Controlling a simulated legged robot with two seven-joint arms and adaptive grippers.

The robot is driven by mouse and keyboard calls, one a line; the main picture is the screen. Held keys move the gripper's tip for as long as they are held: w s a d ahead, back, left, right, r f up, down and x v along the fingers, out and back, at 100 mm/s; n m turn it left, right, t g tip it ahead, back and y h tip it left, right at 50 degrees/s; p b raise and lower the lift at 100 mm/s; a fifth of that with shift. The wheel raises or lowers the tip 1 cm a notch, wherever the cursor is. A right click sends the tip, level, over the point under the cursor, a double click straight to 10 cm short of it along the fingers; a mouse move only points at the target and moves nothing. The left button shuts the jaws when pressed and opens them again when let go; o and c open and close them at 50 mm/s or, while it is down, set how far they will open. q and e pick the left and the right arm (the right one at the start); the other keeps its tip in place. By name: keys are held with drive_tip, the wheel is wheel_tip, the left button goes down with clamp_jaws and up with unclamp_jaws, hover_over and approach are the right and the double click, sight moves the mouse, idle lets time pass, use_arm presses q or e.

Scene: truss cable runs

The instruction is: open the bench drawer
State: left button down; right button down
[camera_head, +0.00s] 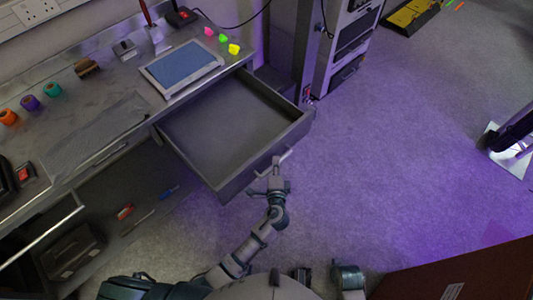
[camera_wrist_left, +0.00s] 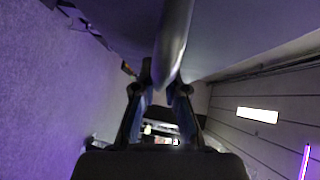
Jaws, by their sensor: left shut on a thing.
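The bench drawer (camera_head: 225,125) is pulled well out from under the grey bench and its inside looks empty. Its bar handle (camera_head: 287,156) is on the front panel. My left gripper (camera_head: 276,165) is at the handle, at the right part of the drawer front. In the left wrist view, the fingers (camera_wrist_left: 163,85) are shut on the handle bar (camera_wrist_left: 174,40), which runs up from between them. My right gripper does not show clearly in either view.
The bench top (camera_head: 95,112) carries a blue-topped tray (camera_head: 183,66), coloured tape rolls (camera_head: 30,103) and small bright pieces (camera_head: 234,49). A rack cabinet (camera_head: 340,45) stands behind the drawer. A brown box (camera_head: 465,275) is at lower right. The floor right of the drawer is clear.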

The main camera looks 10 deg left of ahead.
use_arm(q)
drive_tip(key=shift+s+f, duration=0.1)
drive_tip(key=shift+f, duration=0.15)
drive_tip(key=c, duration=1.4)
unclamp_jaws()
drive_tip(key=shift+o, duration=1)
drive_tip(key=shift+d, duration=0.15)
drive_tip(key=shift+d+r, duration=0.1)
drive_tip(key=shift+d, duration=0.15)
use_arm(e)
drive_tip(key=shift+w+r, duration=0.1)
use_arm(q)
drive_tip(key=s+d+r, duration=0.1)
drive_tip(key=s, duration=1)
drive_tip(key=shift+s+d+r, duration=0.25)
drive_tip(key=shift+s, duration=0.15)
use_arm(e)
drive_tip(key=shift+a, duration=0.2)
